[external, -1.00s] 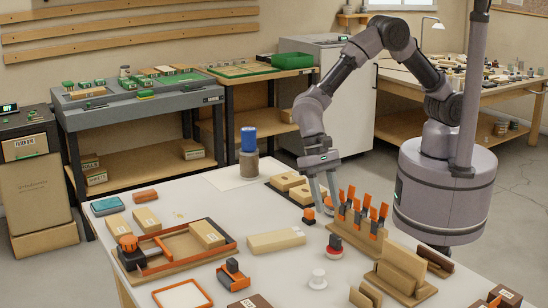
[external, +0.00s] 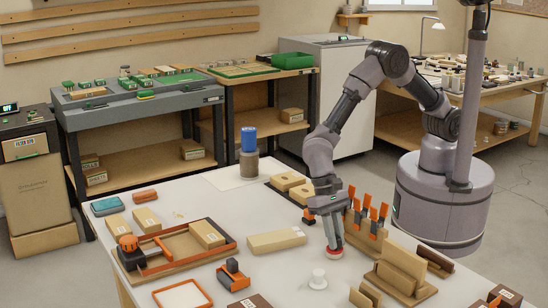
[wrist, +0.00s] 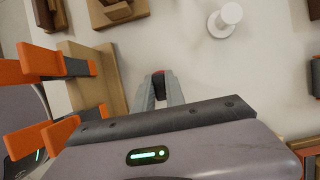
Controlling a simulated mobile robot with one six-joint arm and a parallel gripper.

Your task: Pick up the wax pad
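What looks like the wax pad is a small round red-and-white pad with a dark handle (external: 334,253) standing on the white table. My gripper (external: 333,243) is lowered over it, pointing down. In the wrist view my gripper (wrist: 159,86) has a finger on each side of the dark handle (wrist: 159,90), very close to it. I cannot tell whether the fingers press on it. The pad's lower part is mostly hidden by the fingers.
A white knob-like piece (external: 318,279) stands just in front. A wooden rack with orange-handled clamps (external: 366,232) stands close on the right. A pale wooden block (external: 276,241) lies to the left. Wooden holders with upright boards (external: 402,268) are at the front right.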

